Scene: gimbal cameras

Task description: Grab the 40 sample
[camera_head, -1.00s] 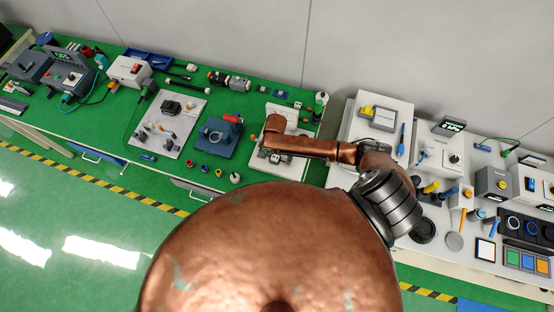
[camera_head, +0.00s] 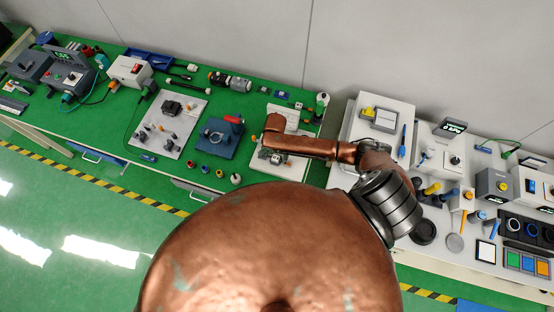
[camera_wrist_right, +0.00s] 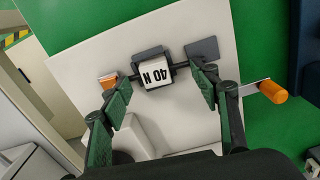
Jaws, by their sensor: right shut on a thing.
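The 40 sample is a white block marked "40 N" (camera_wrist_right: 157,76) with dark parts around it, in the middle of the right wrist view. A dark bar runs out from both of its sides. My right gripper (camera_wrist_right: 164,82) has its two green-padded fingers on either side, shut on the sample by the ends of this bar. In the head view my copper right arm reaches left to the white board, and the right gripper (camera_head: 270,156) is small there; the sample is mostly hidden. My left gripper is not in view.
The sample is over a white board (camera_head: 290,170) on the green bench. A blue fixture with a red part (camera_head: 222,138) and a grey plate of small parts (camera_head: 168,122) lie to the left. A crowded white bench (camera_head: 450,240) stands on the right. An orange-handled tool (camera_wrist_right: 272,92) is beside the right finger.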

